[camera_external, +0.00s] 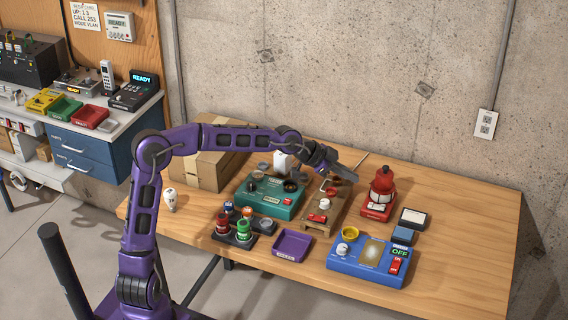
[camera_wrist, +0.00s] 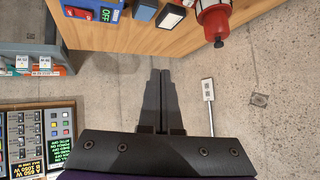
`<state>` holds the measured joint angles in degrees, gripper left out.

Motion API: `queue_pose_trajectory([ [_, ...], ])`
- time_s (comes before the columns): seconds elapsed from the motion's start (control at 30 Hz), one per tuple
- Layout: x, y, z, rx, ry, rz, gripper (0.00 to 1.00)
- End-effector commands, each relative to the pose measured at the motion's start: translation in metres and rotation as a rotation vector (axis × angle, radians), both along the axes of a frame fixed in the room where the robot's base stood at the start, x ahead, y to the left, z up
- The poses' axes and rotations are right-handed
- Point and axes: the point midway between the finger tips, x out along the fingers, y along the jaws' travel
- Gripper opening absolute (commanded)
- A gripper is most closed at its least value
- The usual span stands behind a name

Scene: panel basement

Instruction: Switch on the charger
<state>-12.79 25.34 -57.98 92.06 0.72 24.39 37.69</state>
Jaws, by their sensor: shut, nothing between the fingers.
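A blue box (camera_external: 365,277) sits at the front right of the wooden table, with a white knob, a yellow ring, a tan panel, a display (camera_external: 401,251) reading OFF and a red switch (camera_external: 395,266). Part of it with OFF shows at the top of the wrist view (camera_wrist: 88,12). A green box (camera_external: 270,197) with dark knobs stands further left. I cannot read which unit is labelled charger. My gripper (camera_external: 346,173) is shut and empty above the table's rear middle, up and left of the blue box. Its fingers (camera_wrist: 160,88) lie together in the wrist view.
A wooden stand (camera_external: 321,218) with a red switch is below my gripper. A red lantern-like thing (camera_external: 381,190) stands to the right. A purple tray (camera_external: 292,246) and a cardboard box (camera_external: 198,170) are left. The table's right end is clear.

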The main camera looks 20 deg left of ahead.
Motion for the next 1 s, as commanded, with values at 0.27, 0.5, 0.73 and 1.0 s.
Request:
queue_pose_trajectory([
  [0.27,-0.072,-0.076,-0.04,0.088,0.036,-0.288,0.0],
  [0.5,-0.098,-0.097,-0.053,0.115,0.042,-0.389,0.0],
  [0.73,-0.099,-0.098,-0.053,0.116,0.042,-0.394,0.0],
  [1.0,-0.099,-0.104,-0.059,0.116,0.044,-0.396,0.0],
])
